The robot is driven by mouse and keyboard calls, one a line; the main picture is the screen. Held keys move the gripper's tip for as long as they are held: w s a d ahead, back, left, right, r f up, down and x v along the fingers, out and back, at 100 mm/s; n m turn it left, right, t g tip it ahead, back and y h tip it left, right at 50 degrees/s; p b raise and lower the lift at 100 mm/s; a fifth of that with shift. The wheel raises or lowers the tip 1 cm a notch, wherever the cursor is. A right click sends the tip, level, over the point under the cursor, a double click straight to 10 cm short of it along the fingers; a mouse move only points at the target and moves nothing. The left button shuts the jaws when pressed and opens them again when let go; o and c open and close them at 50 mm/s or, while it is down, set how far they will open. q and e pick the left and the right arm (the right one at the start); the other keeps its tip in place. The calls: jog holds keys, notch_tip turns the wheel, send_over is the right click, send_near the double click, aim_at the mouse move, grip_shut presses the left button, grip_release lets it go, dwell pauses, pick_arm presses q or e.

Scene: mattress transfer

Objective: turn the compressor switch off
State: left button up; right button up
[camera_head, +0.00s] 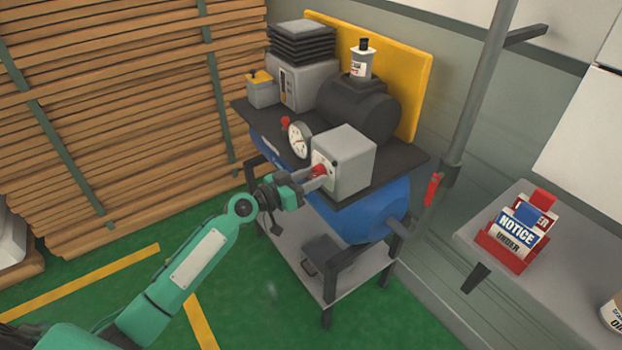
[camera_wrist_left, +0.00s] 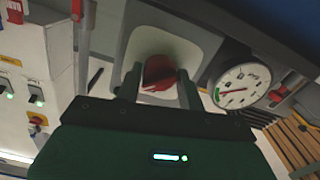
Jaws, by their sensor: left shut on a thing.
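The compressor (camera_head: 370,112) stands on a dark-topped stand. Its grey switch box (camera_head: 352,160) sits at the front right of the top, with a red rotary switch (camera_head: 318,171) on its left-facing side. My left gripper (camera_head: 315,180) reaches in from the left and is shut on the red switch. In the left wrist view the red switch (camera_wrist_left: 158,73) sits between the two fingers, in front of a pale plate. Its exact turn position is partly hidden by the fingers. My right gripper is not in view.
A round pressure gauge (camera_head: 299,139) stands close beside the switch box, and shows in the wrist view (camera_wrist_left: 241,84). A blue tank (camera_head: 368,215) hangs below. A vertical pipe (camera_head: 478,90) and a grey shelf with a red sign holder (camera_head: 510,250) are to the right. Green floor is free in front.

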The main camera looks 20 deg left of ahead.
pick_arm(q)
jog(key=n, duration=0.2)
jog(key=shift+n, duration=0.4)
jog(key=n, duration=0.3)
jog(key=shift+r, duration=0.1)
jog(key=shift+n, duration=2)
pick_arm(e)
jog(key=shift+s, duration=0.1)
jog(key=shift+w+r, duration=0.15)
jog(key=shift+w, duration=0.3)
